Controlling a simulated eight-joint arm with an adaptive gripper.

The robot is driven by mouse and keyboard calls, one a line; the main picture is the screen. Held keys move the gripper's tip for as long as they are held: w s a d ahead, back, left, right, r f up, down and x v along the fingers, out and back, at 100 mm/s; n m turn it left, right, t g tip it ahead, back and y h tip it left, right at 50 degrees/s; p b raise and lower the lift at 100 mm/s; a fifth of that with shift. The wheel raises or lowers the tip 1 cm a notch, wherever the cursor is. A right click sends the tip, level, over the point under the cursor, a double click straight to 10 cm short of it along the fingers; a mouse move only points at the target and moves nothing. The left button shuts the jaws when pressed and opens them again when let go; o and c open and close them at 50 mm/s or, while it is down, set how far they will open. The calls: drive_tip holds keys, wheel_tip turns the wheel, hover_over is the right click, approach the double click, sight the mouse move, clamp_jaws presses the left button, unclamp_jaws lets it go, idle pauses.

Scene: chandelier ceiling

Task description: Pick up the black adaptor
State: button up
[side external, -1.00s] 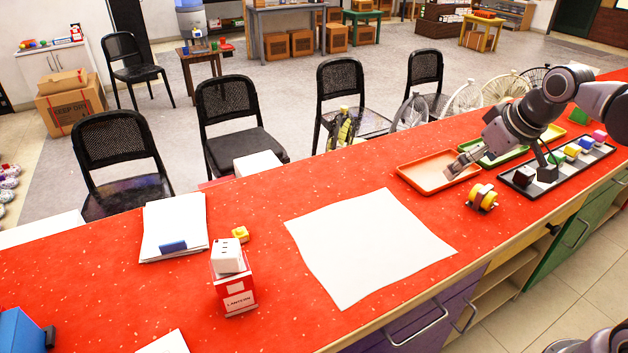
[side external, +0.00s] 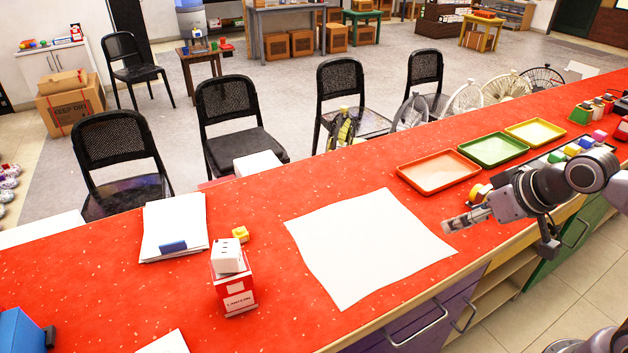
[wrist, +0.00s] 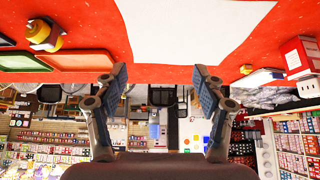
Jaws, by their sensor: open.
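I cannot make out a black adaptor for certain in either current view. A black tray (side external: 540,160) with several coloured blocks is partly hidden behind my arm at the right of the red counter, so dark items on it may be covered. My gripper (side external: 452,223) is over the right part of the counter, between the white sheet (side external: 370,245) and the black tray, pointing left. In the wrist view my gripper (wrist: 160,77) has its two fingers wide apart with nothing between them.
Orange (side external: 438,172), green (side external: 493,150) and yellow (side external: 535,131) trays lie along the far edge. The sheet is bare.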

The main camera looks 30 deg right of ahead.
drive_tip(key=w+d+r+m+g+h, duration=0.2)
drive_tip(key=w+d+m, duration=0.35)
drive_tip(key=d, duration=0.45)
drive_tip(key=w+d+r+m+g+h, duration=0.15)
drive_tip(key=w+d+m, duration=0.35)
drive_tip(key=d, duration=0.6)
drive_tip(key=d+f+m+g, duration=0.1)
drive_tip(key=d+f, duration=0.3)
drive_tip(key=d, duration=0.4)
drive_tip(key=d+f+m+g, duration=0.1)
drive_tip(key=d+f+m, duration=0.3)
drive_tip(key=d, duration=0.4)
drive_tip(key=w+d+f+m+g+h, duration=0.1)
drive_tip(key=d+f+m, duration=0.1)
drive_tip(key=d, duration=0.6)
drive_tip(key=shift+w+f+m+g, duration=0.1)
drive_tip(key=shift+f+m+g, duration=0.15)
drive_tip(key=shift+f, duration=0.65)
drive_tip(key=shift+w+x, duration=0.15)
drive_tip(key=shift+x, duration=1.35)
drive_tip(key=shift+w+x, duration=0.15)
drive_tip(key=shift+x, duration=1.35)
drive_tip(key=c, duration=1.3)
